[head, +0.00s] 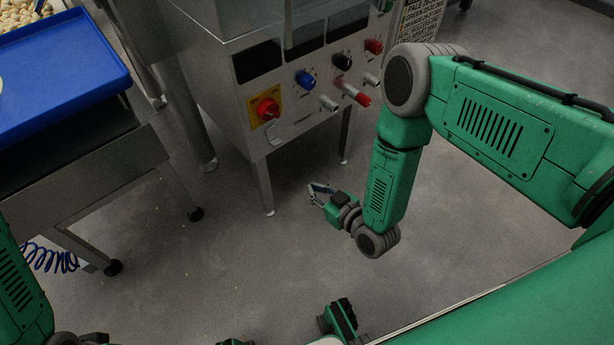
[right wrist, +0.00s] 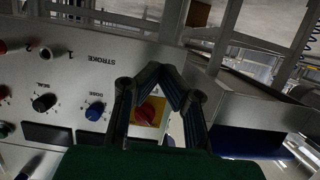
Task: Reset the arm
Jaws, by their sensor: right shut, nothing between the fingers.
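My right arm comes in from the right in the head view, green with grey joints, bent at the elbow. My right gripper (head: 318,191) hangs over the open floor in front of the metal control cabinet (head: 230,110), apart from it. In the right wrist view the right gripper's fingers (right wrist: 160,72) meet at their tips, shut and empty. Behind them a red knob (right wrist: 146,112) on a yellow plate shows on the panel. The same red knob shows in the head view (head: 267,109). Of my left arm only green parts show at the lower left; its gripper cannot be made out.
The cabinet panel carries a blue knob (head: 305,78), a black knob (head: 342,61) and a red-tipped lever (head: 357,95). A metal table with a blue tray (head: 60,75) stands at the left. A blue coiled hose (head: 48,258) hangs below it. The grey floor (head: 230,245) is clear.

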